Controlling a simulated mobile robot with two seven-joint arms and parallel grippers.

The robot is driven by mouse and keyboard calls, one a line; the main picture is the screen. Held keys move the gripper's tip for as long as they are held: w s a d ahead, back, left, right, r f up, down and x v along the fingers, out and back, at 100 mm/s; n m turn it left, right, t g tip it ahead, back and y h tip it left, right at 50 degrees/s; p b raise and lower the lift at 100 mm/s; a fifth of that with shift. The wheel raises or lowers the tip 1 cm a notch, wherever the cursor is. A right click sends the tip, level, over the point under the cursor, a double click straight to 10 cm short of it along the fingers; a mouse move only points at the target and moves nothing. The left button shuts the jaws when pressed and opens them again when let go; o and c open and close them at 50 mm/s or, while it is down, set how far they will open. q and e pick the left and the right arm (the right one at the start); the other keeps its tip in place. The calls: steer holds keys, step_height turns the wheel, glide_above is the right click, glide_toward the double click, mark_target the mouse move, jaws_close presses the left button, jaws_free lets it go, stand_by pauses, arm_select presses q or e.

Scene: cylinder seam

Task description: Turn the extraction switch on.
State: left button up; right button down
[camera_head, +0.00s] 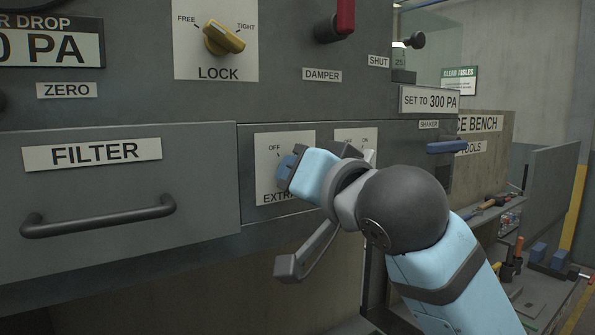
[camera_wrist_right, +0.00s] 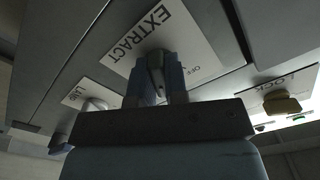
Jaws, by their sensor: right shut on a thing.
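The extraction switch is on a white plate (camera_head: 266,145) lettered OFF and EXTRA..., on the grey cabinet front between the filter drawer and another switch plate. My right gripper (camera_head: 286,170) reaches it from the right and hides most of the knob and the right part of the lettering. In the right wrist view, the dark grey knob (camera_wrist_right: 156,75) sits between the two bluish fingers of my right gripper (camera_wrist_right: 157,82), which are shut on it. The OFF mark shows beside it; the ON mark is hidden. I cannot tell exactly where the knob points. My left gripper is not in view.
A second switch plate (camera_head: 352,135) is close to the right, partly behind my right gripper. The filter drawer handle (camera_head: 98,216) sticks out at left. Above are the yellow lock knob (camera_head: 224,38) and red damper handle (camera_head: 344,17). A blue shaker handle (camera_head: 446,147) juts out at right.

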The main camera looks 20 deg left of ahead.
steer(key=shift+r, duration=0.1)
stand_by(0.3)
steer(key=c, duration=1.1)
jaws_free()
steer(key=shift+c, duration=0.2)
steer(key=shift+d, duration=0.1)
steer(key=b+v, duration=0.2)
steer(key=v, duration=1.1)
steer(key=shift+s+d, duration=0.2)
steer(key=shift+d, duration=0.05)
